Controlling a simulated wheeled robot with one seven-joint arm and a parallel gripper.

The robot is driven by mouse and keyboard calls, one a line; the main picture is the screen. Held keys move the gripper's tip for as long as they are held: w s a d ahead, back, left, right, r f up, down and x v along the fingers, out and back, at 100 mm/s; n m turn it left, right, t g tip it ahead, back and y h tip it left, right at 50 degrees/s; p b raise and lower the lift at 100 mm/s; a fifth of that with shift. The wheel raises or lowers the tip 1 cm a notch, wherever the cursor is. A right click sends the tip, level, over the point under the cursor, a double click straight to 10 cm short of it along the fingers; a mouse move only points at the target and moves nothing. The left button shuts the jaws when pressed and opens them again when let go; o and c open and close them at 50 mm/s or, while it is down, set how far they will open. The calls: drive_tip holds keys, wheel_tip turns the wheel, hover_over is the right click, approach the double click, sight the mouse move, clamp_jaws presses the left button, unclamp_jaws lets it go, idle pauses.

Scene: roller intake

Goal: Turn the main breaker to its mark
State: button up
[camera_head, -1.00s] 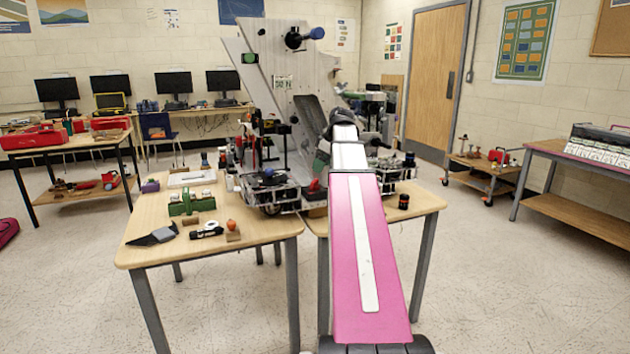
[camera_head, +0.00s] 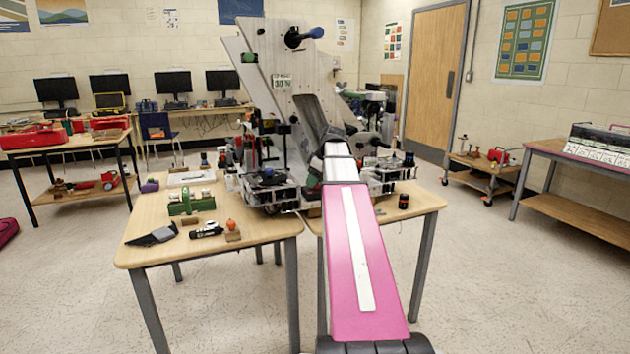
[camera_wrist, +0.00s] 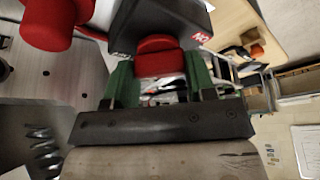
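The main breaker appears to be the black housing (camera_wrist: 170,20) at the top of the wrist view, with white-on-red "ON" labels. A red handle (camera_wrist: 160,63) stands out from it. My gripper (camera_wrist: 160,72) has its two green fingers on either side of this handle, left and right. Hardly any gap shows, but I cannot tell whether the fingers press on it. In the head view my pink and white arm reaches over the right table to the machine, and the gripper and breaker are mostly hidden there.
A larger red knob (camera_wrist: 48,22) stands close at the upper left of the wrist view. The left table (camera_head: 150,215) holds a green device (camera_head: 190,202) and small items. Open floor lies around the tables.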

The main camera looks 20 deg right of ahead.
drive_tip(key=shift+c, duration=1.1)
drive_tip(key=m+t+h, duration=0.1)
drive_tip(key=m, duration=0.2)
drive_tip(key=shift+s+m, duration=0.1)
drive_tip(key=shift+m, duration=0.3)
drive_tip(key=m+h, duration=0.2)
drive_tip(key=m, duration=0.2)
drive_tip(key=shift+a+m, duration=0.1)
drive_tip(key=shift+m, duration=0.2)
drive_tip(key=m+h, duration=0.1)
drive_tip(key=m, duration=0.1)
drive_tip(key=m+h, duration=0.1)
drive_tip(key=m, duration=0.2)
drive_tip(key=shift+a, duration=0.1)
drive_tip(key=shift+m+g+h, duration=0.5)
drive_tip(key=shift+m+h, duration=0.2)
drive_tip(key=shift+m, duration=1.6)
